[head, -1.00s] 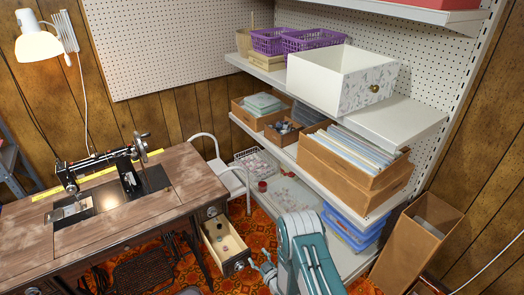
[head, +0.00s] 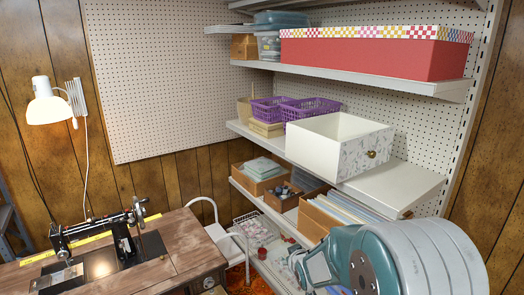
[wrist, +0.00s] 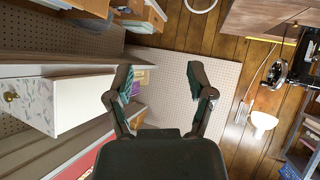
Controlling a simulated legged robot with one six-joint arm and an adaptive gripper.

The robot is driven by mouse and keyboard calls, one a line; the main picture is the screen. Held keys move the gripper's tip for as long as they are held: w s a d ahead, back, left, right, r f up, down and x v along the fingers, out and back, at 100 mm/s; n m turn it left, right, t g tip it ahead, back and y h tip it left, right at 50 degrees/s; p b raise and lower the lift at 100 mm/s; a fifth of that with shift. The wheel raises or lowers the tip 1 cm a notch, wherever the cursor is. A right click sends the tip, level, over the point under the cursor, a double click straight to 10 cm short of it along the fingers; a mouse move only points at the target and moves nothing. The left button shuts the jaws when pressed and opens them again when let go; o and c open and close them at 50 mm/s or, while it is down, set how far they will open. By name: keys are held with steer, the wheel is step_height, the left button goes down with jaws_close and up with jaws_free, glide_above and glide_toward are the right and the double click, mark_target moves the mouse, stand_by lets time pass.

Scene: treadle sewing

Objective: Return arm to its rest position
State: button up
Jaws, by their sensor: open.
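My arm shows large at the lower right of the head view, with grey and teal links in front of the lower shelves. My gripper (wrist: 160,88) is open and empty in the wrist view, its two fingers spread apart. Behind it are the pegboard and the shelves, at a distance. In the head view the fingertips cannot be made out for sure.
A white drawer-like box (head: 328,148) sits on the middle shelf, jutting past its edge; it also shows in the wrist view (wrist: 75,101). A red box (head: 375,58) is on the upper shelf. The sewing machine (head: 100,235) stands on a wooden table (head: 165,258) at left.

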steer(key=s+d+r+m+g+h, duration=0.1)
steer(key=s+d+r, duration=0.2)
steer(key=s+r, duration=0.35)
steer(key=s+d+r+m+g, duration=0.1)
steer(key=s+r, duration=0.2)
steer(key=s, duration=0.6)
steer(key=s+d+r+m+g, duration=0.1)
steer(key=s+r, duration=0.1)
steer(key=s, duration=0.7)
steer(key=s+d+r+m+g+h, duration=0.1)
steer(key=s+r+m+g, duration=0.1)
steer(key=s, duration=0.7)
steer(key=shift+s+d+r, duration=0.35)
steer(key=shift+r, duration=0.45)
